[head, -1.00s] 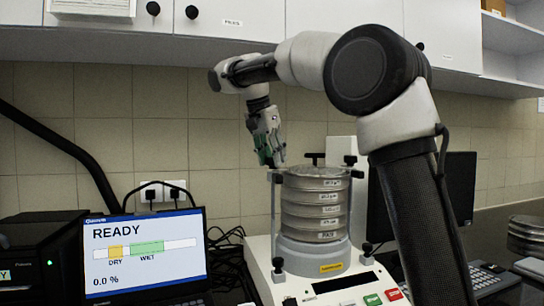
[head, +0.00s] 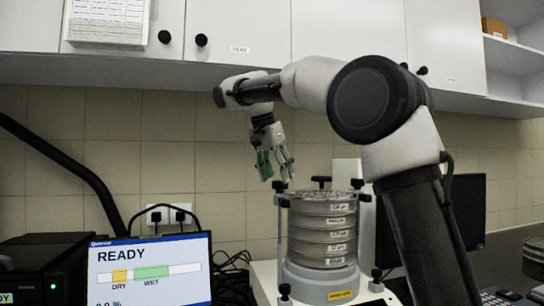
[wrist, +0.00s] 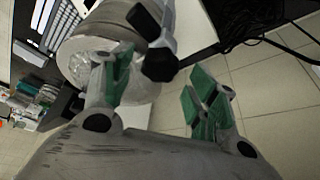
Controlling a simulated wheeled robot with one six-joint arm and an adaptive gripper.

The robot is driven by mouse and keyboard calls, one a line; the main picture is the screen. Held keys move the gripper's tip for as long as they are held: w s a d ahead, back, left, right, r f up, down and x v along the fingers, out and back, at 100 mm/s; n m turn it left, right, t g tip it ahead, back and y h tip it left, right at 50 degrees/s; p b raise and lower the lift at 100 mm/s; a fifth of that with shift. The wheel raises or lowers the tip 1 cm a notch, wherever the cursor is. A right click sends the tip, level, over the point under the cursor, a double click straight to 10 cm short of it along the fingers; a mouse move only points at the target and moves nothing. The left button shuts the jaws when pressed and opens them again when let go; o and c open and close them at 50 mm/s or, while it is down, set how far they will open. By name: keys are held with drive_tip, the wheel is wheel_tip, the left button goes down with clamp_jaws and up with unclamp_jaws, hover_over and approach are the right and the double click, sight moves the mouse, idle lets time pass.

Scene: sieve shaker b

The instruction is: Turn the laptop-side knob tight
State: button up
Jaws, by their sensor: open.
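The laptop-side knob (head: 280,187) is the black clamp knob at the left of the sieve stack (head: 322,230), on the side toward the laptop (head: 150,270). My gripper (head: 277,171) is open and points down just above this knob, with its green-padded fingers spread to either side. In the wrist view the black knob (wrist: 160,65) shows between the two fingers of my gripper (wrist: 157,78), a little beyond them. I cannot tell whether a finger touches it. Nothing is held.
Two more black clamp knobs stand at the back (head: 321,181) and right (head: 357,184) of the stack. The laptop screen reads READY and 0.0 %. Wall cabinets (head: 240,30) hang above the arm. A dark monitor (head: 467,215) stands to the right.

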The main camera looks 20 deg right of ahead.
drive_tip(key=v, duration=1)
drive_tip(key=shift+d, duration=0.1)
